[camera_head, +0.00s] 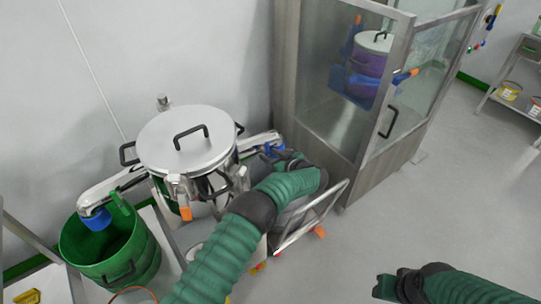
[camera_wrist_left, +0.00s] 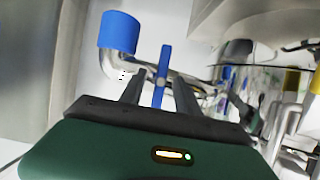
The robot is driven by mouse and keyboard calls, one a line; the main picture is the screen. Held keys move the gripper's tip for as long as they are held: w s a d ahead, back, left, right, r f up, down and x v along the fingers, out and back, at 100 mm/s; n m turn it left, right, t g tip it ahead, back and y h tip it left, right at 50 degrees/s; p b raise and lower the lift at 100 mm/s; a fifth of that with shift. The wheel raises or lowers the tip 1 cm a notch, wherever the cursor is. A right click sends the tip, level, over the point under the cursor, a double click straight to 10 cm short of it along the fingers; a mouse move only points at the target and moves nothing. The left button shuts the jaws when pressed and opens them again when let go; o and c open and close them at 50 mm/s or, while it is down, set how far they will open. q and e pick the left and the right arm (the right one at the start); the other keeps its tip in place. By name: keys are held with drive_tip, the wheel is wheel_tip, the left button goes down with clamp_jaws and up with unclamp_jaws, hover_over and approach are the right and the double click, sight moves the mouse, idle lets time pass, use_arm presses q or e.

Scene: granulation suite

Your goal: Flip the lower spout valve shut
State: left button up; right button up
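A steel vessel (camera_head: 187,142) has two spouts. The right spout (camera_head: 258,138) reaches to my left gripper (camera_head: 282,158), whose fingers are hard to make out in the head view. In the left wrist view, a blue valve lever (camera_wrist_left: 163,68) stands upright between the two dark fingers of my left gripper (camera_wrist_left: 158,90). Gaps show on both sides of the lever, so the gripper looks open around it. The spout's blue end (camera_wrist_left: 119,32) is just left of the lever. My right gripper (camera_head: 386,287) is low on the right, away from the vessel; its opening is unclear.
The left spout (camera_head: 118,184), with a green lever (camera_head: 121,204), ends over a green bucket (camera_head: 112,262). A wheeled cart (camera_head: 312,220) stands below my left forearm. A glazed cabinet (camera_head: 345,100) stands behind it. The floor on the right is clear.

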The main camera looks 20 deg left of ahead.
use_arm(q)
drive_tip(key=p+v, duration=0.1)
drive_tip(key=v, duration=1.5)
drive_tip(key=shift+d+r+p, duration=0.15)
drive_tip(key=shift+d+p, duration=0.05)
drive_tip(key=shift+p, duration=0.15)
drive_tip(key=w+d+r+m+t+h+p, duration=0.1)
drive_tip(key=w+r+m+t+h+p, duration=0.2)
drive_tip(key=r, duration=0.4)
drive_tip(key=w+d+r+m+t+h+p, duration=0.1)
drive_tip(key=w+r+m+t+h, duration=0.15)
drive_tip(key=r+h, duration=0.35)
drive_tip(key=s+a+f+m+g+p, duration=0.1)
drive_tip(key=s+a+g, duration=0.2)
drive_tip(key=s, duration=0.9)
drive_tip(key=s+a+f+m+g+h+p, duration=0.1)
drive_tip(key=s+a+g, duration=0.3)
drive_tip(key=s, duration=0.8)
drive_tip(key=s+a+f+m+g+p, duration=0.2)
drive_tip(key=s+a+g, duration=0.2)
drive_tip(key=s, duration=0.8)
drive_tip(key=shift+s+a+m+h, duration=0.35)
drive_tip(key=shift+s+a+h, duration=0.05)
drive_tip(key=shift+a, duration=0.55)
drive_tip(key=shift+w+a+f, duration=0.1)
drive_tip(key=shift+a, duration=0.1)
